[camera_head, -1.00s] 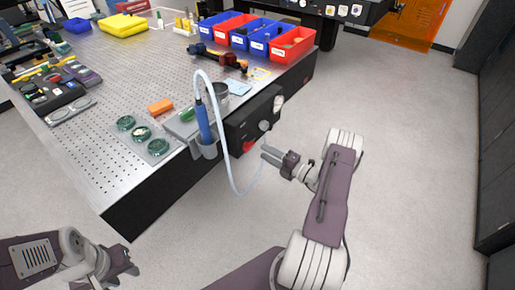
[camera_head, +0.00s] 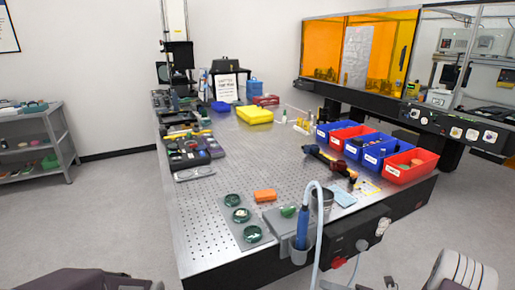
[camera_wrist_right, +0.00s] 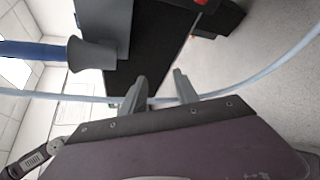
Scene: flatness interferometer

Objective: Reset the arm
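The task names only my arm. In the head view my right gripper (camera_head: 338,285) shows just at the bottom edge, in front of the bench's near side and mostly cut off. The blue-handled tool (camera_head: 302,228) stands in a grey holder (camera_head: 300,255) on the bench's front. Only a purple link of my left arm shows at the bottom left; the left gripper is out of frame.
The perforated bench (camera_head: 210,235) carries green dishes (camera_head: 233,200), an orange block (camera_head: 265,195), a yellow case (camera_head: 254,115) and red and blue bins (camera_head: 405,168). A dark control box (camera_head: 350,240) sits on its front. A shelf (camera_head: 35,142) stands left; floor (camera_head: 105,210) between is clear.

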